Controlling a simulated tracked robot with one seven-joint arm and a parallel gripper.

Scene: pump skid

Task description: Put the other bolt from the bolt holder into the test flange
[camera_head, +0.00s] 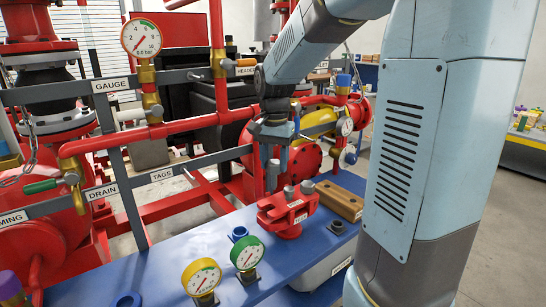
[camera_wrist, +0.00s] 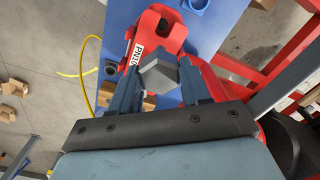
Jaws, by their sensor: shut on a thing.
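My gripper (camera_head: 275,155) is shut on a grey bolt (camera_head: 272,179), which hangs roughly upright over the red test flange (camera_head: 284,219). I cannot tell whether the held bolt's lower end touches the flange. The wooden bolt holder (camera_head: 340,200) stands just right of the flange; it is partly hidden by my finger in the wrist view (camera_wrist: 105,96).
The blue bench (camera_head: 150,262) carries two gauges, yellow (camera_head: 202,278) and green (camera_head: 248,254), left of the flange. Red pipework and a grey rail with tags stand behind. The bench left of the gauges is mostly clear.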

